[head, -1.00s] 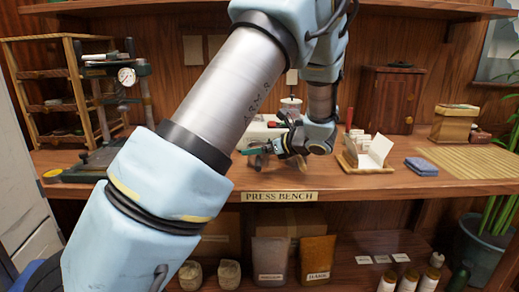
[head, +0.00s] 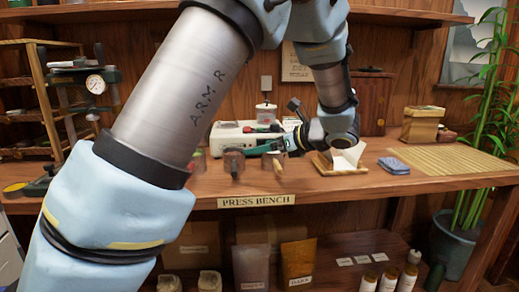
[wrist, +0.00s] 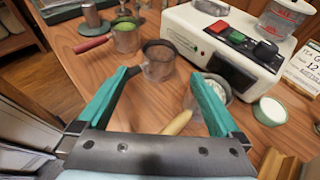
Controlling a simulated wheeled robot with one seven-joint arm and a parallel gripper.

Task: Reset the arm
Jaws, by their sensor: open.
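My gripper (wrist: 162,82) is open in the wrist view, its two green fingers spread with nothing held between them. It hangs above the press bench (head: 350,192). Beyond the fingers stands a dark metal cup (wrist: 159,62). A second metal cup (wrist: 207,95) with pale contents is partly hidden by the right finger. A wooden handle (wrist: 178,122) shows low between the fingers. In the head view my gripper (head: 272,146) points left over the bench, and my arm crosses the middle of the picture.
A white machine (wrist: 225,45) with a red button stands behind the cups. A cup with green contents (wrist: 125,36) stands at the far left. A wooden tray (head: 327,166), a blue cloth (head: 393,166) and a bamboo mat (head: 455,162) lie to the right. The bench's front edge is close.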

